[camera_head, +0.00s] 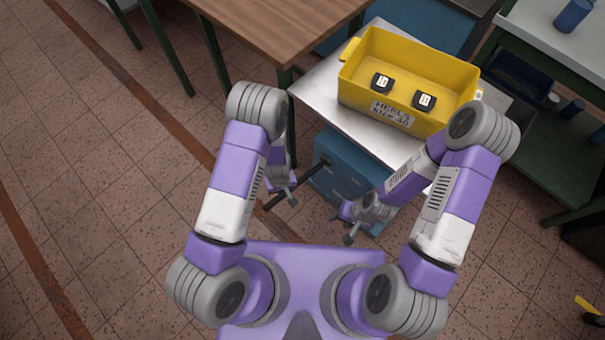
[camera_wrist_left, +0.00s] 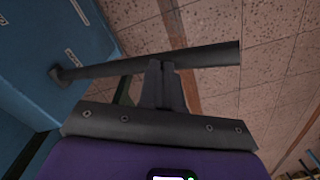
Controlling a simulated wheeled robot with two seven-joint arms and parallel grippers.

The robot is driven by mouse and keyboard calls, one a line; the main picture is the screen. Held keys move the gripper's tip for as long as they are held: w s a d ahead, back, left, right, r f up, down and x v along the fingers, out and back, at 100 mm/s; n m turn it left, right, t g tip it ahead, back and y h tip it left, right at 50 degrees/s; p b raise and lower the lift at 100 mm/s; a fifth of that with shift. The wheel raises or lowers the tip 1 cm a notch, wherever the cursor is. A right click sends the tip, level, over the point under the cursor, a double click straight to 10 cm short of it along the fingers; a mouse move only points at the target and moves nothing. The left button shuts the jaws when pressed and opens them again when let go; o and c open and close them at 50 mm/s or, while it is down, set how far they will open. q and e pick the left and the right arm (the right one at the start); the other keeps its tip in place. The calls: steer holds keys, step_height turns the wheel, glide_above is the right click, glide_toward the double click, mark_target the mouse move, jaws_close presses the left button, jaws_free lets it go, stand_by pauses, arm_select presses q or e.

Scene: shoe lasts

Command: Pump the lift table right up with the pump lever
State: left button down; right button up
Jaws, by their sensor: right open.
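The lift table has a grey metal top (camera_head: 318,92) and a blue body (camera_head: 341,178) below it. The dark pump lever (camera_head: 308,176) juts from the blue body toward the lower left. It also crosses the left wrist view as a dark bar (camera_wrist_left: 210,58). My left gripper (camera_head: 288,194) is at the lever. In the left wrist view its fingers (camera_wrist_left: 163,66) are together, with their tips at the bar, which runs crosswise to them; contact is hard to judge. My right gripper (camera_head: 350,228) is open and empty, low beside the blue body.
A yellow bin (camera_head: 356,96) labelled for heels, with two black pieces in it, stands on the metal top. A brown wooden table (camera_head: 278,30) is at the back left. A green-framed bench (camera_head: 560,45) stands at the right. The tiled floor at the left is clear.

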arm_select(q)
steer(key=f+b, duration=0.1)
steer(key=f, duration=0.1)
steer(key=a+f+b, duration=0.1)
steer(key=f+b, duration=0.1)
steer(key=s+f+b, duration=0.1)
steer(key=f, duration=0.1)
steer(key=shift+a, duration=0.2)
steer(key=shift+s+r, duration=0.1)
step_height(320, 180, down, 2)
steer(key=b, duration=0.2)
step_height(320, 180, up, 13)
steer(key=p, duration=1.1)
glide_above(278, 197)
steer(key=w+d, duration=0.2)
steer(key=shift+s+a+r, duration=0.1)
steer(key=shift+s+a, duration=0.15)
steer(key=shift+f, duration=0.25)
